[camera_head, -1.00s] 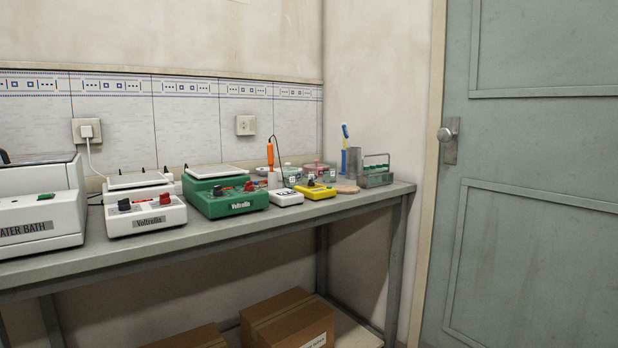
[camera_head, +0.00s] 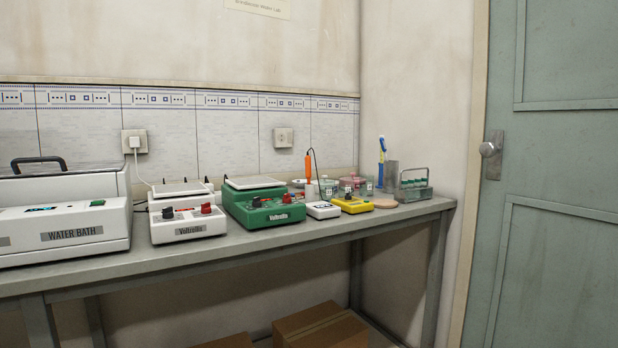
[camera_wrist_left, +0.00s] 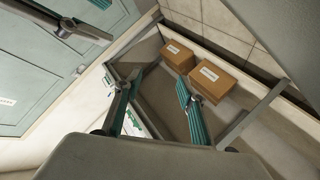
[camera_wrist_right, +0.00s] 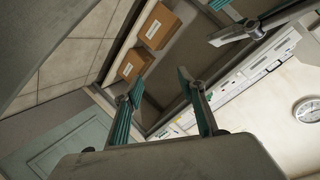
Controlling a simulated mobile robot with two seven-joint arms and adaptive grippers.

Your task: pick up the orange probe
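The orange probe (camera_head: 308,167) stands upright near the right part of the bench in the head view, with a thin dark cable arching from its top. Its lower end sits at a small pale holder beside the white meter (camera_head: 322,210). Neither gripper shows in the head view. In the left wrist view my left gripper (camera_wrist_left: 152,90) has its fingers spread with nothing between them. In the right wrist view my right gripper (camera_wrist_right: 158,85) is also spread and empty. The probe is in neither wrist view.
The bench (camera_head: 200,258) also holds a water bath (camera_head: 65,235), a white Voltrolin device (camera_head: 188,225), a green device (camera_head: 265,208), a yellow meter (camera_head: 355,204) and a tube rack (camera_head: 415,188). Cardboard boxes (camera_head: 320,328) lie below. A door (camera_head: 555,200) stands at the right.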

